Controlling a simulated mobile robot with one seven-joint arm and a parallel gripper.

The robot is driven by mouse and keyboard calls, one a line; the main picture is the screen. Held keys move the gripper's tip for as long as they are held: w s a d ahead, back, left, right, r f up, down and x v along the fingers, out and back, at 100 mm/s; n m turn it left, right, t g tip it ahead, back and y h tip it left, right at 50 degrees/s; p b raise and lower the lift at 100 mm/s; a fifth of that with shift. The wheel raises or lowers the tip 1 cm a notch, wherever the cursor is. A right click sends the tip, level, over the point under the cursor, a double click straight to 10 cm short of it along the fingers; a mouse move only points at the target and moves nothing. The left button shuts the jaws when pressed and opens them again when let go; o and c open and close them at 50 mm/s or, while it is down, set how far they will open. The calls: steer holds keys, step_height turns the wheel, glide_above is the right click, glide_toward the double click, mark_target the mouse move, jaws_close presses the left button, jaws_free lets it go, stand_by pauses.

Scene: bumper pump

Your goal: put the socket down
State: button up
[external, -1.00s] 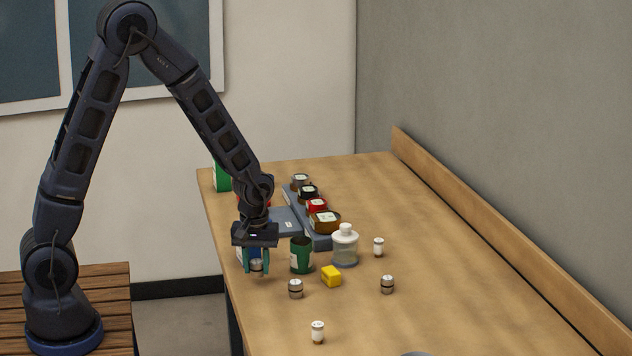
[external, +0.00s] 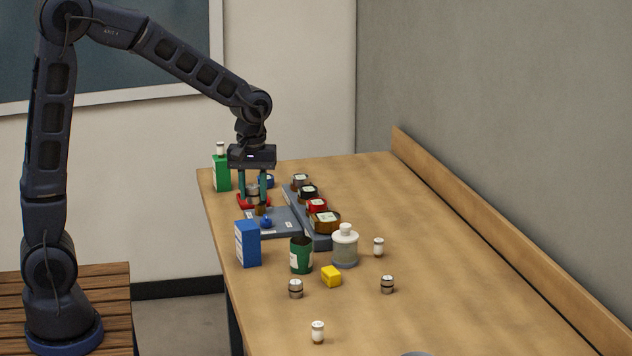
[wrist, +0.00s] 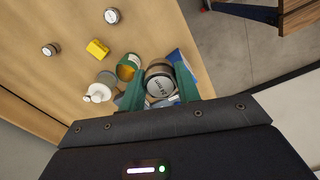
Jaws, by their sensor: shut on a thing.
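My gripper (external: 253,193) is shut on a steel-and-dark socket (external: 253,188), which is held between its green fingers over the far left part of the table. In the wrist view the socket (wrist: 160,80) shows its pale, marked end face between the fingers. A red object (external: 243,201) lies just below and behind it, and a small brown piece (external: 260,210) stands in front, on or beside the grey-blue tray (external: 287,224). I cannot tell whether the socket touches anything beneath it.
A blue box (external: 248,244), green can (external: 301,257), pump bottle (external: 345,248) and yellow block (external: 331,276) stand nearer. Several small sockets are scattered in front. A rack with coloured cups (external: 325,222) borders the tray's right. A green box (external: 221,175) stands behind.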

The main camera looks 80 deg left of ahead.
step_height(320, 180, up, 9)
glide_above(247, 224)
steer(key=shift+n, duration=0.3)
step_height(247, 224, down, 19)
steer(key=shift+d+f, duration=0.1)
steer(key=shift+f, duration=0.1)
steer(key=shift+f, duration=0.15)
steer(key=o, duration=1)
steer(key=shift+o, duration=0.2)
